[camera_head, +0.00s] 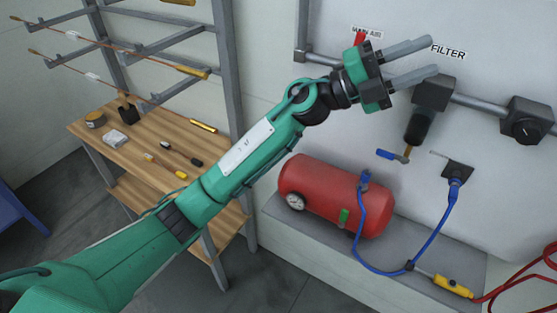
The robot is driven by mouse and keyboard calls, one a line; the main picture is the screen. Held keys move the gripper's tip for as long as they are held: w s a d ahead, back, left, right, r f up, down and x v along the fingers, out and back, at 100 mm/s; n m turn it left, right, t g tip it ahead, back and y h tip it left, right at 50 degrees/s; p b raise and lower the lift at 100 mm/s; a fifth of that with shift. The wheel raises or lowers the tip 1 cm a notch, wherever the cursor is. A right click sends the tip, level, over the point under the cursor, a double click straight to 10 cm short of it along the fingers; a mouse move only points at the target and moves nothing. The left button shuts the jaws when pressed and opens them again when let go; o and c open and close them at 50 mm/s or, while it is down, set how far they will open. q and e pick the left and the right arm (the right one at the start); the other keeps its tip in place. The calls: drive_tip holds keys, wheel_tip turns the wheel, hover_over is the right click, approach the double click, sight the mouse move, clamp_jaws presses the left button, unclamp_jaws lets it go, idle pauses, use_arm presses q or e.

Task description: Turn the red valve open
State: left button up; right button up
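The red valve handle (360,39) shows as a small red piece under the "MAIN AIR" label, just behind my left gripper. Most of the valve is hidden behind the gripper. My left gripper (422,58) is in front of the wall panel, its two grey fingers pointing right and spread apart with nothing between them. The fingers reach toward the "FILTER" label, to the right of the red handle. I cannot tell whether the gripper body touches the valve. My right gripper is not in view.
A grey pipe (480,104) runs along the panel past the filter (416,127) to a black regulator (527,122). A small blue-handled valve (386,154) sits below. A red tank (335,196) rests on a grey ledge (420,262). A wooden workbench (150,140) with tools stands left.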

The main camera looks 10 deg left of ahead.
use_arm(q)
drive_tip(key=w+a+f+n+t+y, duration=0.2)
drive_tip(key=a+f+n+t+y, duration=0.45)
drive_tip(key=n+t, duration=0.4)
drive_tip(key=w+a+f+n+t+y, duration=0.3)
drive_tip(key=a+f+n+t+y, duration=0.35)
drive_tip(key=n, duration=0.65)
drive_tip(key=s+a+f+n+g+y, duration=0.1)
drive_tip(key=a+f+n+y, duration=0.2)
drive_tip(key=f, duration=0.5)
drive_tip(key=s+a+f+n+g+y, duration=0.1)
drive_tip(key=a+f+n+y, duration=0.3)
drive_tip(key=f, duration=0.4)
drive_tip(key=shift+s+a+f+y, duration=0.25)
drive_tip(key=shift+s+a+y, duration=0.4)
drive_tip(key=shift+a, duration=0.75)
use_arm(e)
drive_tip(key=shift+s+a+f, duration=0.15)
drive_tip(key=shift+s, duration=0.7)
use_arm(q)
drive_tip(key=shift+w, duration=0.15)
